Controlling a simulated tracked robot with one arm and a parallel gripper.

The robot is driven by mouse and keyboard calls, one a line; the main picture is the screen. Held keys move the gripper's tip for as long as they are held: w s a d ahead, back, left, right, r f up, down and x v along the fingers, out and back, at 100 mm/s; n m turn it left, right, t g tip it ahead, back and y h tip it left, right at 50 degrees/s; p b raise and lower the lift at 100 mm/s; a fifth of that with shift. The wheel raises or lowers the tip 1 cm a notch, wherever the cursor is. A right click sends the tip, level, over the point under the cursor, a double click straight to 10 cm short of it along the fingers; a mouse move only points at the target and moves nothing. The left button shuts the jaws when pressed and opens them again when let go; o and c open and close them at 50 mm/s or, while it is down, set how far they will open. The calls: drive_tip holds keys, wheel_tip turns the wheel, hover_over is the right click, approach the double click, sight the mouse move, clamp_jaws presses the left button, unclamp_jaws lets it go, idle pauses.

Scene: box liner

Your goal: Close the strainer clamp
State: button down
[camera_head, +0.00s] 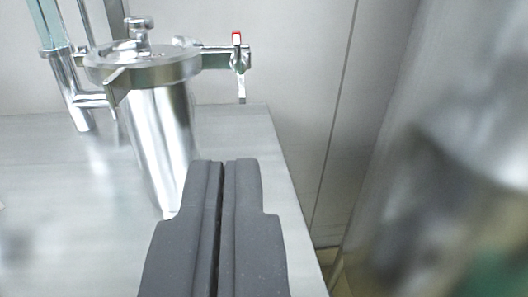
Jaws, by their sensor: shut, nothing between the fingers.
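The strainer (160,135) is a shiny metal cylinder standing upright at the left centre, on or at a pale grey surface. A lid with a knob (138,50) sits on its top. A metal clamp band (150,75) runs around the rim, with an angled part (118,85) sticking out at its front left. I cannot tell whether the clamp is fully closed. My gripper (225,165) is shut and empty, in front of the strainer's lower right side in the picture. It seems apart from the strainer and hides part of the surface.
A pipe with a small red-handled valve (238,42) leaves the strainer's top to the right. Metal pipes (75,100) stand to its left. The grey surface (60,190) is largely clear. A large blurred metal object (460,170) fills the near right.

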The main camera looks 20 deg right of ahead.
drive_tip(key=p, duration=0.6)
approach(240, 72)
drive_tip(key=shift+t, duration=0.3)
drive_tip(key=x, duration=0.6)
drive_tip(key=shift+w+f, duration=0.2)
drive_tip(key=shift+w, duration=0.2)
drive_tip(key=shift+d, duration=0.15)
